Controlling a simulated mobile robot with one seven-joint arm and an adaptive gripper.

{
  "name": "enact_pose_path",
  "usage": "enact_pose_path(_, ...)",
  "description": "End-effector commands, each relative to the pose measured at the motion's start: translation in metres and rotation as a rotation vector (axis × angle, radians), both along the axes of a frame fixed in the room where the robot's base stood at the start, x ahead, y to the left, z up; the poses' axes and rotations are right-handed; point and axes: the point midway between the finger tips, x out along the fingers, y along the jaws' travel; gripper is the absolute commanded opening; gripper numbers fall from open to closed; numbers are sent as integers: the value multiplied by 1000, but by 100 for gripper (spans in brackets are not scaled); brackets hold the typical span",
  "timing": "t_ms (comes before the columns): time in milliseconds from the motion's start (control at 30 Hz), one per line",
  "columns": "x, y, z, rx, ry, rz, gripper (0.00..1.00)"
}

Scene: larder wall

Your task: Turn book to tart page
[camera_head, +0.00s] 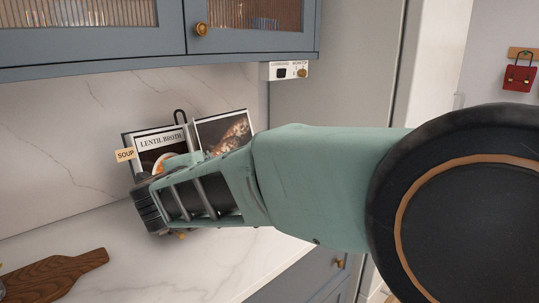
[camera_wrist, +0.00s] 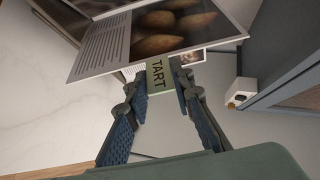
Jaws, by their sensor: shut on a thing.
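The open recipe book (camera_head: 214,126) leans on a stand on the counter in the head view. Its left page is headed LENTIL BROTH, and a tan SOUP tab (camera_head: 125,155) sticks out on the left. The right page carries a dark food photo. In the wrist view the book's page edge (camera_wrist: 95,62) crosses the top, with a photo of brown oval food. My gripper (camera_wrist: 165,76) is shut on a green TART tab (camera_wrist: 158,76) below that page edge. In the head view my arm hides the book's lower part and the tab.
A wooden cutting board (camera_head: 55,274) lies on the counter at the lower left. Blue cupboards (camera_head: 100,45) hang above. A white switch box (camera_head: 285,71) is fixed under them at right. The counter between board and book is clear.

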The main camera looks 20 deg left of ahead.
Motion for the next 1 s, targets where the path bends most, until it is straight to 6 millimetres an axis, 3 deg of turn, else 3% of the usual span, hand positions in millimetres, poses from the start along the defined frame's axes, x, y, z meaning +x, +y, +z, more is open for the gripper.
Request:
enact_pose_path(233,-11,15,0,-10,-23,-64,8)
enact_pose_path(867,-17,18,-1,-18,-34,-100,8)
enact_pose_path(900,-17,18,-1,-18,-34,-100,23)
enact_pose_path(1000,-17,18,-1,-18,-33,-100,34)
